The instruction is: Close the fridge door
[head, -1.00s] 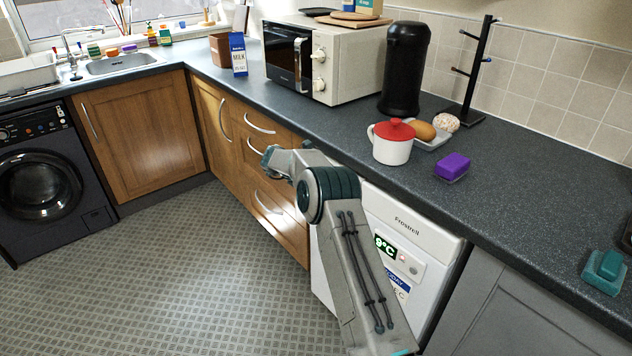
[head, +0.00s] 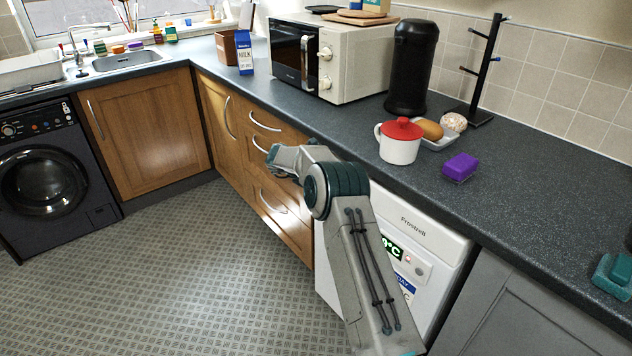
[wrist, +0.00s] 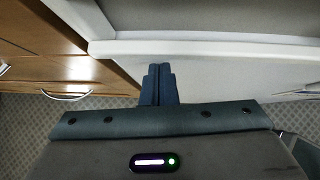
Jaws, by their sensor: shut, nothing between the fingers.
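The fridge is the white appliance marked Frostrell, under the counter at lower right in the head view. Its front door (head: 423,262) carries a temperature display and a label. My arm covers much of its left part, so I cannot tell from here whether a narrow gap is left at the door. In the wrist view a white panel of the fridge (wrist: 225,75) fills the upper right. My gripper (wrist: 158,72) is shut and empty, its fingertips over or against this white panel; contact is unclear. In the head view the fingers are hidden by my arm.
Wooden drawers (head: 285,207) with bar handles stand left of the fridge, and a grey cabinet (head: 515,310) to its right. The dark counter (head: 540,200) overhangs above, bearing a red-lidded pot (head: 400,147) and purple sponge (head: 460,167). The tiled floor (head: 200,290) at left is clear.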

